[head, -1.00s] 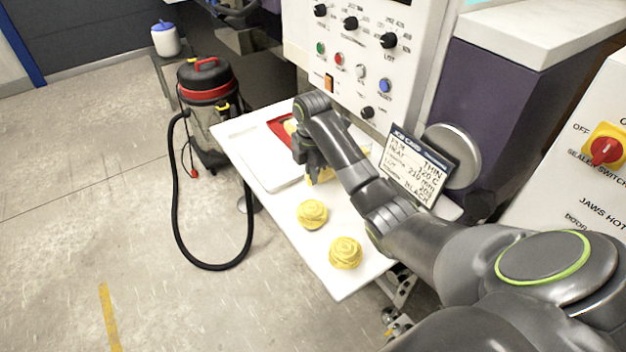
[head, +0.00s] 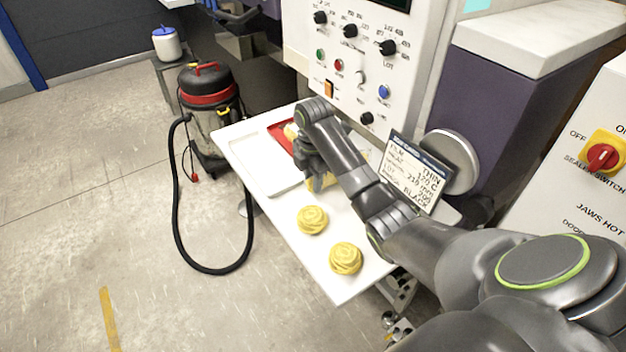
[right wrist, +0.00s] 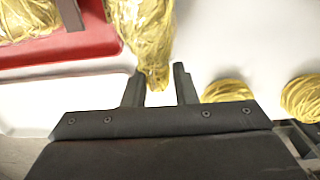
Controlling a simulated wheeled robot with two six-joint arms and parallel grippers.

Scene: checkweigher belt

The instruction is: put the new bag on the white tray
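The white tray (head: 262,172) lies flat at the left end of the white table; its corner shows in the right wrist view (right wrist: 25,105). My right gripper (right wrist: 158,75) points down over the table, just right of the tray. A yellow bag (right wrist: 147,35) of nest-like strands is at its fingers, the narrow end between the fingertips. The fingers are apart, with a gap showing beside the bag, so no firm grip shows. In the head view this bag (head: 318,183) is mostly hidden behind the gripper. My left gripper is out of view.
A red tray (head: 280,132) with yellow contents sits behind the white tray. Two yellow nests (head: 312,220) and (head: 346,258) lie on the table's near part. A display card (head: 412,172) and a control panel (head: 350,65) stand along the back. A vacuum cleaner (head: 208,110) stands left.

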